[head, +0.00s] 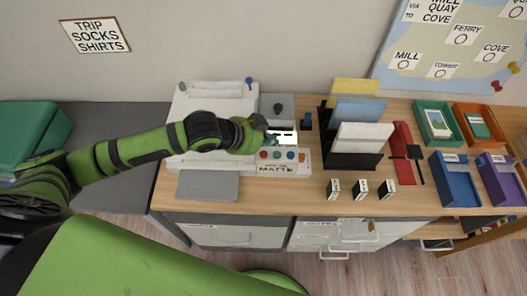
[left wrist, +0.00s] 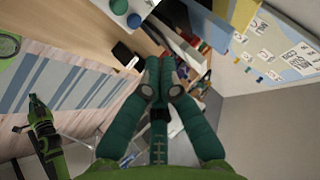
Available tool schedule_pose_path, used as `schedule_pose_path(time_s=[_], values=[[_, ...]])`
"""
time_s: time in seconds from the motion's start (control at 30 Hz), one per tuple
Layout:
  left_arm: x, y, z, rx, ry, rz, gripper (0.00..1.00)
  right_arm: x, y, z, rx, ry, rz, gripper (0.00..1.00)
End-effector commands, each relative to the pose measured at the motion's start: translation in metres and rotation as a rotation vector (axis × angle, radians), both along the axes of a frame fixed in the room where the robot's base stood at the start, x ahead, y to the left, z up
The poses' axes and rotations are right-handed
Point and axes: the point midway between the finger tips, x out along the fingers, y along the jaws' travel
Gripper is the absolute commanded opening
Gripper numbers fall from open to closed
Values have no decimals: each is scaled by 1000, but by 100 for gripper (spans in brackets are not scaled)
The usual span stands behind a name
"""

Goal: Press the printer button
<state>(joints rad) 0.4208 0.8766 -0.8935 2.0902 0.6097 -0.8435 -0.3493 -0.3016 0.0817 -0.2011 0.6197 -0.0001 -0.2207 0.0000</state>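The white printer (head: 214,103) stands on the left part of the wooden desk. At its right front is a white control panel (head: 300,168) labelled MATTE, with a row of several coloured round buttons (head: 277,155) and a small lit display (head: 285,137) behind them. My left gripper (head: 272,138) is at the panel, just behind the button row near the display; contact cannot be told. In the left wrist view its green fingers (left wrist: 159,62) are together, with nothing seen between them. My right gripper cannot be made out clearly.
Right of the panel stand a black file holder (head: 350,160) with folders and three small boxes (head: 360,189). Coloured trays (head: 456,180) fill the right end. A grey flat pad (head: 208,185) lies before the printer. Drawers (head: 235,236) are below.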

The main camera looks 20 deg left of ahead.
Motion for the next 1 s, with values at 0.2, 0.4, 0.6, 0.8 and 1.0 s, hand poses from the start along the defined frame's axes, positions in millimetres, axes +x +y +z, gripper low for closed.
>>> schedule_pose_path(time_s=[0.2,0.4,0.6,0.8,1.0], values=[[16,26,11,43,-37,-35,0,0,1,1,2,0,0,0],[16,27,11,45,-38,-36,0,0,3,1,3,0,-1,0],[16,26,10,44,-39,-36,0,1,3,0,3,-1,-1,0],[16,26,-1,44,-39,-36,0,1,3,-12,4,-1,-2,0],[16,26,-23,44,-39,-36,0,1,2,-38,3,-2,-2,0]])
